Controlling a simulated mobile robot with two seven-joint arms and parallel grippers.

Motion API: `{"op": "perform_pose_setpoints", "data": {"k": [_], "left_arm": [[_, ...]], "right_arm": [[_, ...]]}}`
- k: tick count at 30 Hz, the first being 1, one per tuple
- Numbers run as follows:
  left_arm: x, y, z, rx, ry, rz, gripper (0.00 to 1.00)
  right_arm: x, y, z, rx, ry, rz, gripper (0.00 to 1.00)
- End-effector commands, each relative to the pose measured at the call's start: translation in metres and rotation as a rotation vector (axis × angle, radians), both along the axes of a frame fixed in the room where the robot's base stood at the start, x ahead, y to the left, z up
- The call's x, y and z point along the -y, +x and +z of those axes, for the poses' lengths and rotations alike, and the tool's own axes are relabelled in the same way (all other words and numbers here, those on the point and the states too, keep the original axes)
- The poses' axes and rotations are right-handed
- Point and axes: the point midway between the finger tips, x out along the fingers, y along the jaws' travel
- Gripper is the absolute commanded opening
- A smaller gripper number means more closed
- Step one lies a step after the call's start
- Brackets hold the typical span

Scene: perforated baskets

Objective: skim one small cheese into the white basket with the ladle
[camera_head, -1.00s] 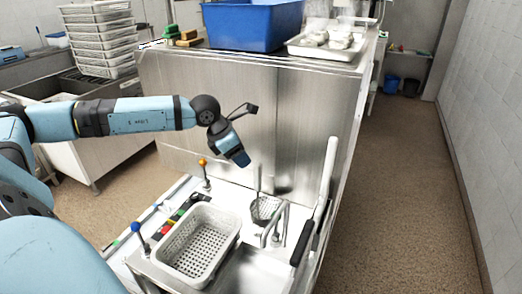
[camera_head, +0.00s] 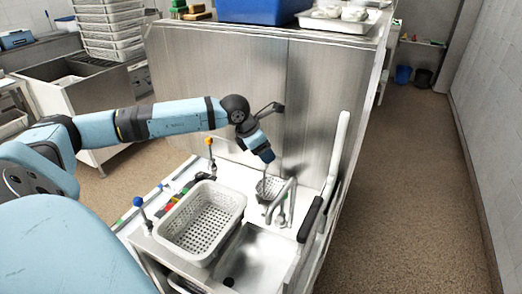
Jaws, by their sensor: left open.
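The white basket (camera_head: 203,222) is perforated and looks empty. It stands on the counter to the left of the sink. The ladle (camera_head: 271,188) has a perforated bowl and sits on the counter behind the tap, its thin handle rising behind my gripper. My left gripper (camera_head: 268,157) points down just above the ladle's handle. It is open, and I cannot tell whether the handle lies between its fingers. Several small white cheeses (camera_head: 352,14) lie on a white tray (camera_head: 338,25) on the high steel top at the back. My right gripper is out of view.
A curved tap (camera_head: 283,200) stands between the ladle and the steel sink (camera_head: 255,262). A blue crate (camera_head: 262,10) stands on the high top. A long white paddle with a black grip (camera_head: 309,220) leans at the right.

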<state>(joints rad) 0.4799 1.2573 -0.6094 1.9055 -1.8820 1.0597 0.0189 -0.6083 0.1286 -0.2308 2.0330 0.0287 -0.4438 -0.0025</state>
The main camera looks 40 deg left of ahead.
Motion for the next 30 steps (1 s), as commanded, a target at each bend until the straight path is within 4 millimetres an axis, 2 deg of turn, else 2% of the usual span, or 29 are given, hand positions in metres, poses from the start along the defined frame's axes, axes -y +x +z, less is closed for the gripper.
{"op": "perform_pose_setpoints", "data": {"k": [5,12,20,30], "left_arm": [[0.0,-0.001,-0.002,-0.005,0.0,0.0,0.51],[0.0,-0.001,-0.003,-0.007,0.0,-0.001,0.0],[0.0,-0.001,-0.001,-0.007,-0.001,0.0,0.0],[0.0,-0.001,0.011,-0.005,-0.001,-0.001,0.0]], "right_arm": [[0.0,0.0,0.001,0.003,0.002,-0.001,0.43],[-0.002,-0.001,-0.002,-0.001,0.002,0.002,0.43],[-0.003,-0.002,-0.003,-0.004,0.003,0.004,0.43],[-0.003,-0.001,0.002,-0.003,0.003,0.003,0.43]]}}
